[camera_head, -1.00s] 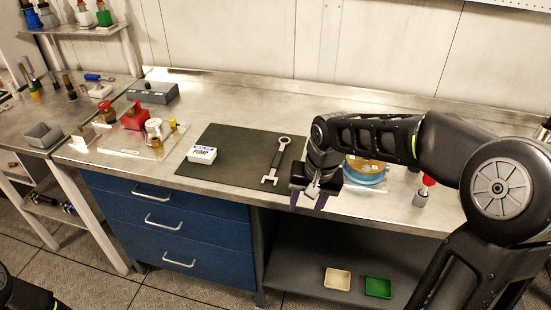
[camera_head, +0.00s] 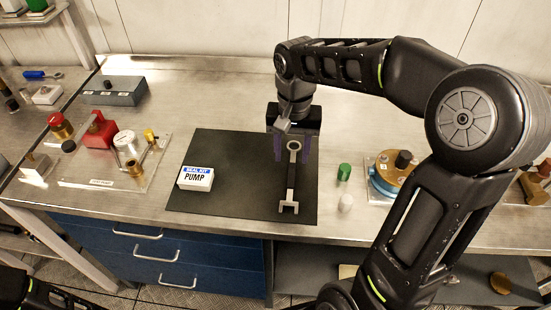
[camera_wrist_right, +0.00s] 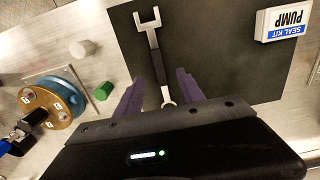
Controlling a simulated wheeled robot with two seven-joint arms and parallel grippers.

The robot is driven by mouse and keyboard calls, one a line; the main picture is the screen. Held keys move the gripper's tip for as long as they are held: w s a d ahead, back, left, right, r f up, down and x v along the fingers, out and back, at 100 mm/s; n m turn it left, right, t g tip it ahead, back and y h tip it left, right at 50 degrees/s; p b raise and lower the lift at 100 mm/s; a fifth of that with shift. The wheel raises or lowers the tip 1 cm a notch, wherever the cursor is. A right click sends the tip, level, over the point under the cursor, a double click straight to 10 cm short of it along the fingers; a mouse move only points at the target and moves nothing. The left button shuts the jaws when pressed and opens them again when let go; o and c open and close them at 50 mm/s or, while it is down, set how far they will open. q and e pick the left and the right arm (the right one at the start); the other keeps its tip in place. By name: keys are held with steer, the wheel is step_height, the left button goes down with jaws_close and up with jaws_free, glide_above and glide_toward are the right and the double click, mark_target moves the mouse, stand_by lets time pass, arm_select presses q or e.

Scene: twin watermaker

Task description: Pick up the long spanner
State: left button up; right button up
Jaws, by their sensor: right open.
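The long spanner (camera_head: 290,182) lies on the dark mat (camera_head: 236,206), its open jaw toward the front edge and its ring end toward the back. In the right wrist view the spanner (camera_wrist_right: 154,50) runs between the purple fingers, its ring end near the gripper body. My right gripper (camera_head: 292,157) is open above the ring end, with one finger on each side of the spanner. The gripper also shows in the right wrist view (camera_wrist_right: 159,88). I cannot tell the height of the fingers above the mat. My left gripper is out of view; only a dark arm part shows at lower left.
A white seal kit box (camera_head: 196,179) sits on the mat's left side. A green cap (camera_head: 344,172), a white cap (camera_head: 346,203) and a blue-based round unit (camera_head: 384,182) stand to the right. A clear plate with red and brass parts (camera_head: 110,184) is at left.

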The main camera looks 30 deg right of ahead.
mark_target(291, 177)
steer(key=shift+s+r, duration=0.15)
steer(key=shift+s, duration=0.1)
steer(key=shift+w+f, duration=0.1)
steer(key=shift+f, duration=1.3)
steer(key=shift+f+p, duration=0.55)
step_height(291, 177, down, 4)
steer(key=shift+f+p, duration=0.1)
steer(key=shift+p, duration=0.3)
jaws_close()
